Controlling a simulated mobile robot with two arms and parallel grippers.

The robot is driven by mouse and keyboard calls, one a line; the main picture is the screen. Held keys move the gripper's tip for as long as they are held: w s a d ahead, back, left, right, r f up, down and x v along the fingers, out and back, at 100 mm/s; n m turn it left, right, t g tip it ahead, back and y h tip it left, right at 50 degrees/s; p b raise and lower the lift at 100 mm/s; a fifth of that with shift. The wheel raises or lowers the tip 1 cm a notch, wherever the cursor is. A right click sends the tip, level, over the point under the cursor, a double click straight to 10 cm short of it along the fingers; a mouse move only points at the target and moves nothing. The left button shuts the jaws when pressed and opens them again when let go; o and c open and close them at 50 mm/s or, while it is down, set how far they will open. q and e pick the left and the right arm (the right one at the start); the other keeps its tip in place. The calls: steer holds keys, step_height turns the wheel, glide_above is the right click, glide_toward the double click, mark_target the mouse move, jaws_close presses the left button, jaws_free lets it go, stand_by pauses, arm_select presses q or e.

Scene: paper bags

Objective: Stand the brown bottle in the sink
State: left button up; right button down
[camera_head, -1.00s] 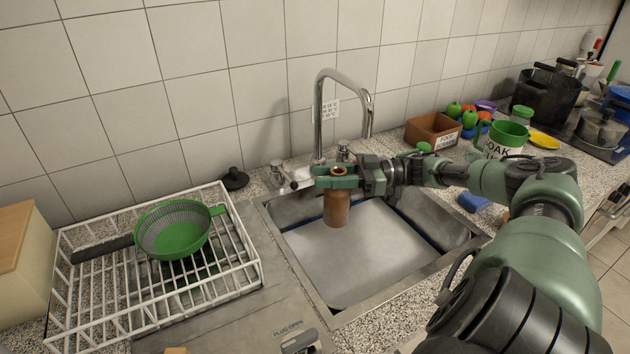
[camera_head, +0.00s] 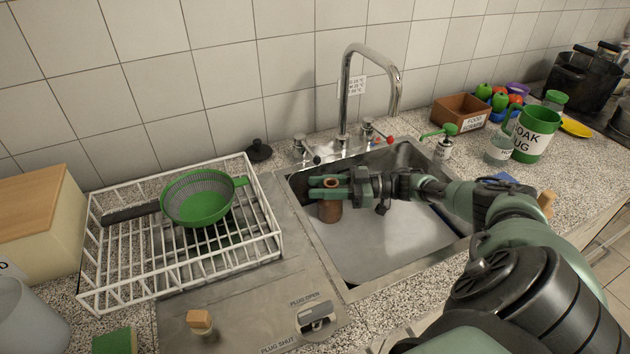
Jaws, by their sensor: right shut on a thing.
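The brown bottle (camera_head: 329,211) is upright inside the sink (camera_head: 385,235), near its left wall. My right gripper (camera_head: 328,188) reaches in from the right and is shut on the bottle's upper part. The bottle's open top shows just above the green fingers. The bottle's base is low in the basin, but I cannot tell whether it touches the sink floor. My left gripper is out of view.
A white dish rack (camera_head: 180,240) holding a green colander (camera_head: 197,199) stands left of the sink. The tall tap (camera_head: 345,100) rises behind the basin. A soap dispenser (camera_head: 444,145), a green mug (camera_head: 534,135) and a brown box (camera_head: 461,112) stand to the right.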

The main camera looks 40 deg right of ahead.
steer(key=shift+w+a+f, duration=0.5)
steer(key=shift+a+f, duration=0.05)
steer(key=shift+a, duration=0.05)
steer(key=shift+f, duration=0.2)
steer(key=c, duration=1)
jaws_free()
steer(key=shift+r, duration=0.1)
